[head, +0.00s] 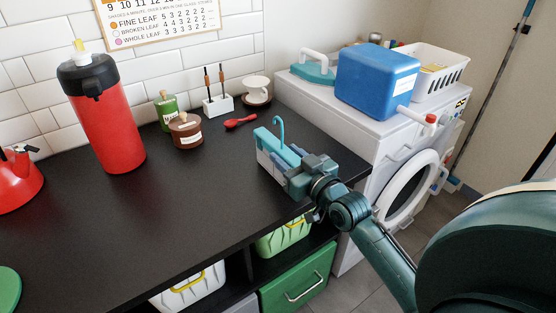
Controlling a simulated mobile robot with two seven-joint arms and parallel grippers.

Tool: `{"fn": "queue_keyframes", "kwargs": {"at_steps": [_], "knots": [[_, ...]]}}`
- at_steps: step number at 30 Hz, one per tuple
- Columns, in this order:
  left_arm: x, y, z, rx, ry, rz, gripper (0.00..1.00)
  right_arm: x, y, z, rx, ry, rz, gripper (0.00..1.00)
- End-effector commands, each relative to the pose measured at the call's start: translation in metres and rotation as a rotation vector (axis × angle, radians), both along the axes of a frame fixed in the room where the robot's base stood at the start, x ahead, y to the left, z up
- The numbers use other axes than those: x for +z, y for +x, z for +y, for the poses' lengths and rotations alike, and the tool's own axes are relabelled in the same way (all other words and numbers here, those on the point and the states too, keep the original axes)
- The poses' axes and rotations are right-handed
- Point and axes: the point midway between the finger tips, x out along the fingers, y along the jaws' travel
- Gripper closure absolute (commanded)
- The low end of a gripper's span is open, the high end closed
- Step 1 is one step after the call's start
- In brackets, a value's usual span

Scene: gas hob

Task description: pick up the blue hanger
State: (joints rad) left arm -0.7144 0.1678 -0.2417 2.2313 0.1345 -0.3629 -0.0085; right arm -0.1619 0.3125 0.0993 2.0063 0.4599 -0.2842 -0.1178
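The blue hanger (280,128) shows mainly as a light blue hook. It stands upright above the black counter, near the counter's right end. Its lower part is largely hidden among the blue and white parts at the front of my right gripper (283,162). My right arm comes in from the lower right, and the gripper is right at the hanger. Its fingertips are too hard to make out to tell whether they are open or shut on the hanger. My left gripper is not in view.
A brown jar (186,131), a red spoon (241,121) and a white holder (218,105) stand behind. A red flask (104,120) is at the left. A white washer (350,113) carrying a blue box (376,83) stands at right. The counter's (150,215) front middle is clear.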

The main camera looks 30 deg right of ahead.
Motion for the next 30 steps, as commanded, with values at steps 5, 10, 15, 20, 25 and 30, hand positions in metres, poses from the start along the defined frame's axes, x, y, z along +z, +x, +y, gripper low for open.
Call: {"fn": "queue_keyframes", "kwargs": {"at_steps": [5, 10, 15, 20, 25, 30], "knots": [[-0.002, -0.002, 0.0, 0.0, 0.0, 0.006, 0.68, 0.0, 0.0, 0.0, 0.0, 0.0, 0.0, 0.75], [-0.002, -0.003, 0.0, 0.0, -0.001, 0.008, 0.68, 0.0, 0.0, 0.0, 0.0, 0.0, 0.0, 0.89], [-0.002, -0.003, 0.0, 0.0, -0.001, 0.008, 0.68, 0.001, 0.0, 0.0, 0.0, 0.0, -0.002, 0.96], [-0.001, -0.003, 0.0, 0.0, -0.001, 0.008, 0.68, 0.003, 0.0, 0.0, 0.0, -0.001, -0.002, 0.96], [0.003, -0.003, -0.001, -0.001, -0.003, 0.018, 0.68, 0.027, 0.0, 0.0, 0.0, -0.001, -0.008, 0.96], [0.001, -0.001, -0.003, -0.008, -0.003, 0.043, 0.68, 0.063, 0.0, 0.0, 0.0, -0.001, -0.008, 0.96]]}}
